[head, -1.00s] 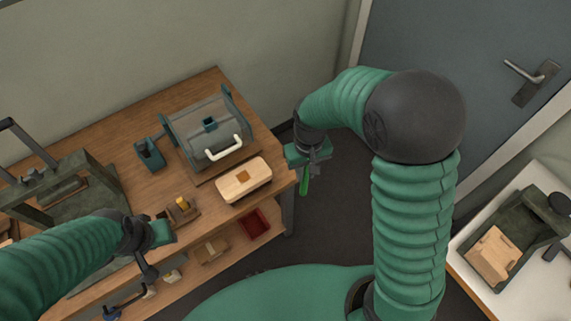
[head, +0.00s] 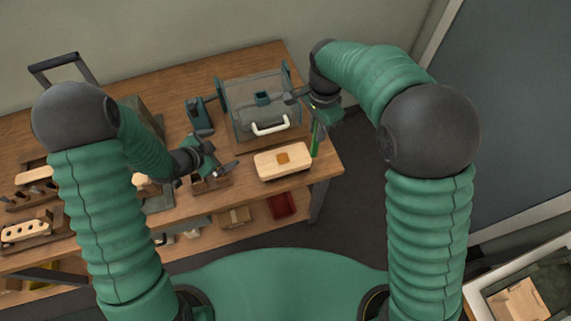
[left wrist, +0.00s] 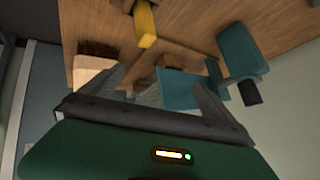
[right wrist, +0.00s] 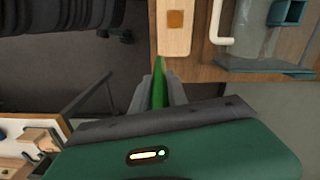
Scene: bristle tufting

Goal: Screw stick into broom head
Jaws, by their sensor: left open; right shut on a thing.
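The broom head, a pale wooden block (head: 270,167) with a brown square on top, lies near the table's front right edge. The block also shows at the top of the right wrist view (right wrist: 174,48). My right gripper (right wrist: 160,88) is shut on the green stick (head: 315,140), which hangs down just beyond the block's right end in the head view. Whether they touch is unclear. My left gripper (head: 221,160) is open and empty, left of the block. In the left wrist view, a pale block with dark bristles (left wrist: 93,66) shows beyond the left finger.
A clear-sided machine with a white handle (head: 270,128) stands behind the block. A teal tool (head: 199,118) stands left of it. A yellow piece (left wrist: 145,24) is near my left gripper. A red bin (head: 282,206) sits on the lower shelf. A white side table is at lower right.

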